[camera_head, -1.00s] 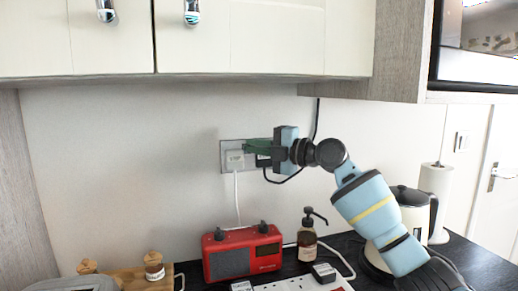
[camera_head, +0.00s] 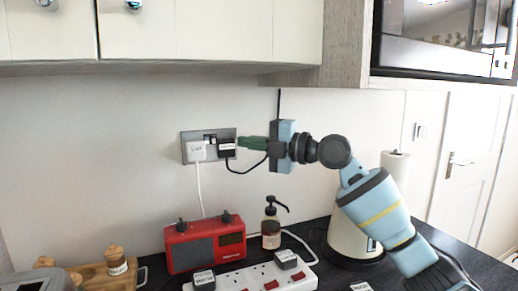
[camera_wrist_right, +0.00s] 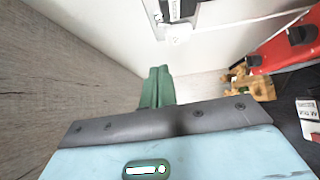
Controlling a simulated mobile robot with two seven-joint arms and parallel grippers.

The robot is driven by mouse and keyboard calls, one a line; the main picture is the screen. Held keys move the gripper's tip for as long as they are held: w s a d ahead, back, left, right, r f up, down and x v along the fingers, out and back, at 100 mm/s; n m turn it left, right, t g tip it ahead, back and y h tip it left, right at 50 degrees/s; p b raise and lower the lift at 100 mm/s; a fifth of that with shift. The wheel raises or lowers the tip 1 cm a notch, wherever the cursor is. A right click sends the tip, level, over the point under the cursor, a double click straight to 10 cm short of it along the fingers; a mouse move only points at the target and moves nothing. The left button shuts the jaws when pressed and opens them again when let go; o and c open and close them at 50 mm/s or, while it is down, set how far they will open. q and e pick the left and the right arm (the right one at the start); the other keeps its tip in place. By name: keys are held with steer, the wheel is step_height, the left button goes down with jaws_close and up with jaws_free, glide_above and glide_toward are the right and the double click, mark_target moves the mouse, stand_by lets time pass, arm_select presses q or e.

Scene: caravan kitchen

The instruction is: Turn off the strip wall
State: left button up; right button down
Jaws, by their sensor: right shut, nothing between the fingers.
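A grey double wall socket (camera_head: 186,153) is on the back wall. A white labelled plug (camera_head: 196,151) is in its left side and a black labelled plug (camera_head: 227,148) is in its right side. Small dark switches (camera_head: 210,139) show at the top middle; their position is too small to tell. My right gripper (camera_head: 241,143) is shut and empty, its green fingers just right of the socket. In the right wrist view the shut fingers (camera_wrist_right: 157,86) are apart from the socket plate (camera_wrist_right: 206,14), which is partly cut off at the top. My left gripper is not in view.
A white power strip (camera_head: 232,280) with red switches lies on the dark counter. A red radio (camera_head: 204,243), a soap bottle (camera_head: 271,234) and a cream kettle (camera_head: 350,240) stand there. Cupboards (camera_head: 210,35) hang above. The wall around the socket is mostly clear.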

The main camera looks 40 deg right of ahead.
steer(key=shift+v, duration=1.3)
steer(key=shift+r, duration=0.1)
